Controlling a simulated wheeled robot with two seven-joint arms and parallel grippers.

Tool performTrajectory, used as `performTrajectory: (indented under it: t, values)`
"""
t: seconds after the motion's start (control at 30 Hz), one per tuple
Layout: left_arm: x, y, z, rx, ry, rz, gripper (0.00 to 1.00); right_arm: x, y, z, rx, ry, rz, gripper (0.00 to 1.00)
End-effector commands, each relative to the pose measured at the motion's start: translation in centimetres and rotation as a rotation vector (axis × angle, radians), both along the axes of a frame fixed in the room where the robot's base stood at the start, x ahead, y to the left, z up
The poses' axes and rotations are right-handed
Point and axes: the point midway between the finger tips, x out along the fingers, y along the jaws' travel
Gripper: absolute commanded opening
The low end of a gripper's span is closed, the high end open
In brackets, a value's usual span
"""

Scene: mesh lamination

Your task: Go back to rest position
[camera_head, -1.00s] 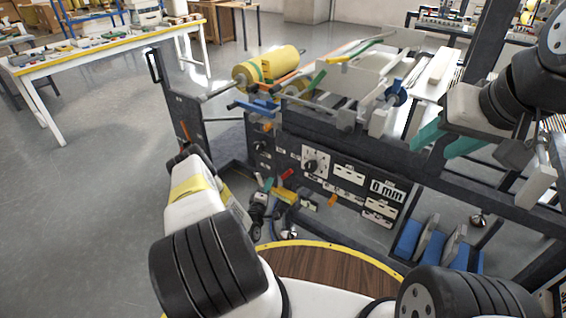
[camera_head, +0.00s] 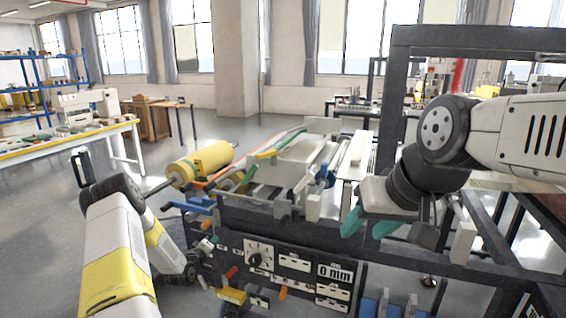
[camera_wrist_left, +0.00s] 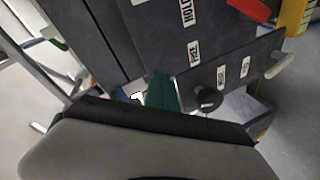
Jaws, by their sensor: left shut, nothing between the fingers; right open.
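My left arm rises at the lower left of the head view and bends down beside the lamination machine. Its gripper cannot be made out there. In the left wrist view the teal fingers of my left gripper (camera_wrist_left: 160,92) are shut and empty, in front of a dark panel with a black knob (camera_wrist_left: 208,98). My right gripper (camera_head: 367,229) is open and empty, its two teal fingers apart and pointing down-left in front of the machine's dark frame. The machine carries a yellow roll (camera_head: 203,163) and a front control panel (camera_head: 290,265) with a "0 mm" display.
A worktable with a yellow edge (camera_head: 75,143) stands at the left. A dark upright with a handle (camera_head: 82,165) is close to my left arm. Grey floor is open at the left.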

Motion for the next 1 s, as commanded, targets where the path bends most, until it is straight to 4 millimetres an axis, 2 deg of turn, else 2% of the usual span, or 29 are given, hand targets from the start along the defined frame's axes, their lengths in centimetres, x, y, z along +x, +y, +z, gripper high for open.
performTrajectory:
  t: [0.03,0.23,0.37,0.47,0.57,0.7,0.87,1.0]
  values:
    - [0.7,-0.3,3.0,0.06,0.019,-0.02,0.0,0.0,0.0,0.0,0.0,0.0,0.0,0.47]
    - [0.6,-1.4,12.2,0.277,0.133,-0.079,0.0,0.0,0.0,0.0,0.0,0.0,0.0,0.47]
    - [-1.3,-2.4,18.1,0.398,0.203,-0.111,0.0,0.0,0.0,0.0,0.0,0.0,0.0,0.47]
    - [-3.6,-3.3,22.4,0.479,0.256,-0.134,0.0,0.0,0.0,0.0,0.0,0.0,0.0,0.47]
    - [-6.6,-4.3,26.4,0.548,0.306,-0.159,0.0,0.0,0.0,0.0,0.0,0.0,0.0,0.47]
    - [-12.0,-5.9,31.2,0.625,0.372,-0.199,0.0,0.0,0.0,0.0,0.0,0.0,0.0,0.47]
    - [-19.3,-7.8,35.4,0.686,0.44,-0.261,0.0,0.0,0.0,0.0,0.0,0.0,0.0,0.47]
    - [-26.5,-9.5,37.7,0.72,0.488,-0.335,0.0,0.0,0.0,0.0,0.0,0.0,0.0,0.47]
